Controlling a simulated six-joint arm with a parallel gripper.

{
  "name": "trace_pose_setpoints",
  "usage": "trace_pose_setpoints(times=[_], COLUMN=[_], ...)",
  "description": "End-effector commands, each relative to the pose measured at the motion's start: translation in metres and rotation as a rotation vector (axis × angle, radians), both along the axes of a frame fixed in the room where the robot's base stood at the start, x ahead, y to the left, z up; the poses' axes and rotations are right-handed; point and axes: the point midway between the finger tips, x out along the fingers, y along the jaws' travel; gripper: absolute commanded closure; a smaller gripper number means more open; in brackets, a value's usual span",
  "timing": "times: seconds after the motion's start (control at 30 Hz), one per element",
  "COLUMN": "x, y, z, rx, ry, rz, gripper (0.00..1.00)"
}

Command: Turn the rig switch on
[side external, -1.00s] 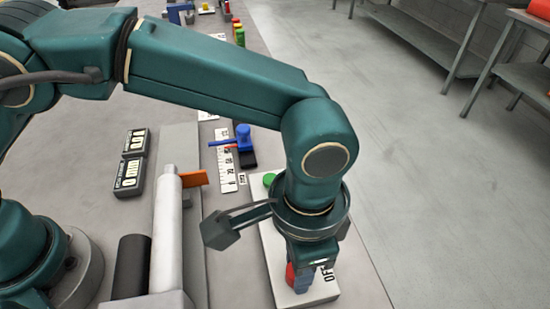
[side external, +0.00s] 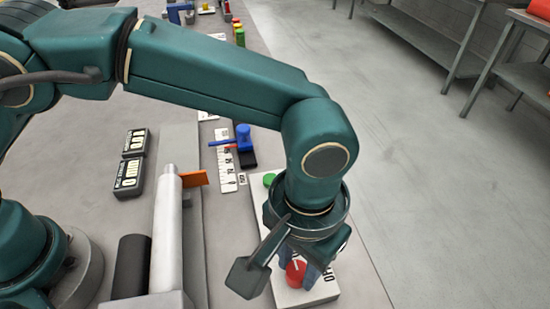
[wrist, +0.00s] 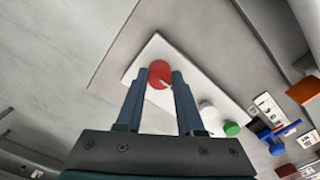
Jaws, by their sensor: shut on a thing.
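The rig switch is a red round knob (side external: 295,273) with a white pointer line, on a white panel (side external: 290,300). In the wrist view the knob (wrist: 160,73) sits between the fingertips. My gripper (side external: 300,268) points down and is shut on the knob, a finger on either side; it also shows in the wrist view (wrist: 161,80). A black label on the panel beside the knob is partly hidden by my gripper. A green button (side external: 269,179) is at the panel's far end, and a white round piece (wrist: 210,115) lies between it and the knob in the wrist view.
A blue clamp-like piece (side external: 244,138) and a white scale (side external: 226,165) stand beyond the panel. An orange flap (side external: 195,179), a pale cylinder (side external: 166,235) and two counter boxes (side external: 130,176) are left. The bench edge runs close on the right.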

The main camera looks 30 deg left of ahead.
Motion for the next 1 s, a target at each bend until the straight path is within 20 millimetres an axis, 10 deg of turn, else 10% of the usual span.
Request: trace_pose_setpoints(times=[0.4,0.43,0.5,1.0], x=[0.001,0.001,0.001,0.001], y=[-0.001,-0.001,-0.001,-0.001], z=[0.001,0.001,0.001,0.02], rx=[-0.005,-0.005,-0.005,-0.005], ry=[-0.004,-0.004,-0.004,-0.004], rz=[0.011,0.011,0.01,0.009], gripper=[1.0,0.59,0.33,0.33])
